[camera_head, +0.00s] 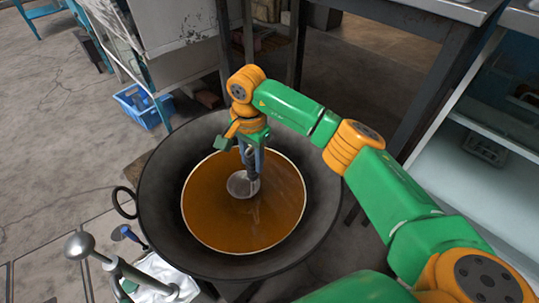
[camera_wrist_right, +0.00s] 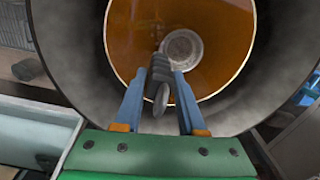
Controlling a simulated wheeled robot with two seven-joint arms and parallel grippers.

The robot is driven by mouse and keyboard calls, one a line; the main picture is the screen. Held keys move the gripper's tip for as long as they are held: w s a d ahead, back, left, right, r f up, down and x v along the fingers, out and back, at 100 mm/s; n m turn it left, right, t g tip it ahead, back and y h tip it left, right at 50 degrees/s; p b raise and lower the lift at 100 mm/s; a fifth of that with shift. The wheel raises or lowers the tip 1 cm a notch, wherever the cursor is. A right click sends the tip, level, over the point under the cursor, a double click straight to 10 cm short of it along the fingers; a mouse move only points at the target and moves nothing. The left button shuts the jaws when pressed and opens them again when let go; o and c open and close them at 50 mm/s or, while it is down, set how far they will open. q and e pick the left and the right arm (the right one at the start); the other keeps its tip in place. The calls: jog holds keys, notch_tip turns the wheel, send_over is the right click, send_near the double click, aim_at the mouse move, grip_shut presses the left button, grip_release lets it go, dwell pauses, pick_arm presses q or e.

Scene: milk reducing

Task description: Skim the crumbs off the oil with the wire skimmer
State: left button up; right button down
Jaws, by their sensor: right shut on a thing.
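A wide dark wok (camera_head: 161,205) holds a round pool of orange-brown oil (camera_head: 225,225) with a pale rim line. My right gripper (camera_head: 254,153) is over the oil, pointing down, and is shut on the handle of the wire skimmer. The skimmer's round grey head (camera_head: 241,185) is at or just above the oil, near the middle; I cannot tell whether it is submerged. In the right wrist view the skimmer (camera_wrist_right: 181,47) shows beyond the blue fingers (camera_wrist_right: 160,88), with its dark grip between them. I cannot make out separate crumbs. My left gripper is out of view.
The wok's loop handle (camera_head: 122,202) sticks out left. A metal lever with a ball end (camera_head: 79,245) and a white item (camera_head: 160,275) are at the lower left. A blue basket (camera_head: 140,104) sits on the floor behind. A pale-blue cabinet (camera_head: 470,180) stands at right.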

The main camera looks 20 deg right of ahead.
jog(key=f+b, duration=0.2)
jog(key=f, duration=0.1)
jog(key=f+b, duration=0.2)
jog(key=f, duration=0.1)
jog(key=shift+w+a+f+b, duration=0.1)
jog(key=shift+w+f+b, duration=0.1)
jog(key=shift+f+b, duration=0.1)
jog(key=s+d+r+p, duration=0.1)
jog(key=s+p, duration=0.6)
jog(key=shift+d+r+p, duration=0.1)
jog(key=shift+r+p, duration=2.15)
jog(key=shift+r, duration=0.7)
notch_tip(320, 180, up, 14)
jog(key=p, duration=0.9)
send_over(252, 174)
jog(key=s+d, duration=0.2)
jog(key=s, duration=0.3)
jog(key=shift+s+a+f, duration=0.1)
jog(key=shift+s+f, duration=0.05)
